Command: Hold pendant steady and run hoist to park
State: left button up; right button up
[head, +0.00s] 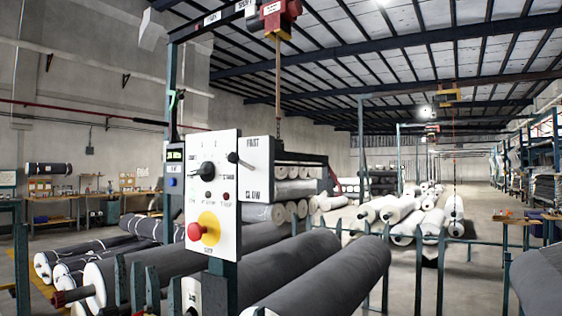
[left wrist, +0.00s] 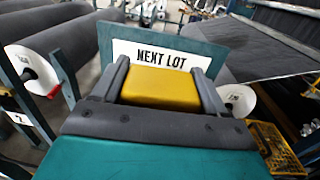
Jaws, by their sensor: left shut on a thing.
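In the left wrist view my left gripper (left wrist: 163,78) has its two grey fingers shut on a yellow block (left wrist: 160,93). I cannot tell whether this block is the pendant. A teal board (left wrist: 112,42) with a white lettered label stands just beyond the fingertips. In the head view a white control panel (head: 224,212) stands upright on a teal post, with a black knob, a lever marked FAST and SLOW, and a red button on a yellow disc (head: 208,228). A red hoist (head: 280,14) hangs overhead, its chain (head: 278,75) running down behind the panel. Neither gripper shows in the head view.
Large grey rolls (head: 325,270) lie on racks right of and behind the panel. White-ended rolls (head: 405,212) are stacked farther back. Teal rack posts stand among them. Workbenches (head: 60,205) line the left wall. Open floor (head: 480,265) shows at the right.

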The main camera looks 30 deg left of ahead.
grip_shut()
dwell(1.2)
